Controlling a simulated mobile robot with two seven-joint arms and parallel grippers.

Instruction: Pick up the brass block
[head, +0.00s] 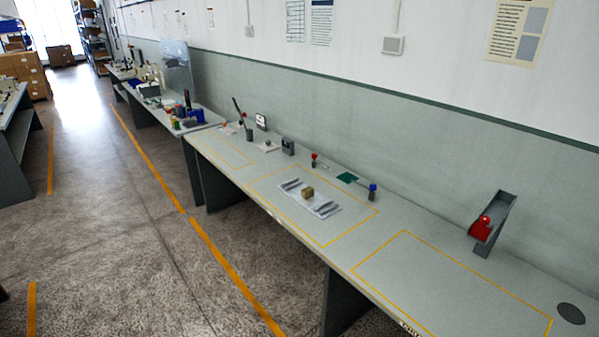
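The brass block (307,191) is a small tan-gold cube. It sits on a light grey tray or fixture (323,207) with darker ridged strips on both sides of the block. The fixture lies inside a yellow-outlined area in the middle of the long grey workbench (371,239). Neither of my grippers shows in the head view.
A blue-topped item (372,191), a green pad (347,178) and a red-knobbed piece (314,159) stand behind the block. The yellow rectangle at right is bare. Floor at left is open.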

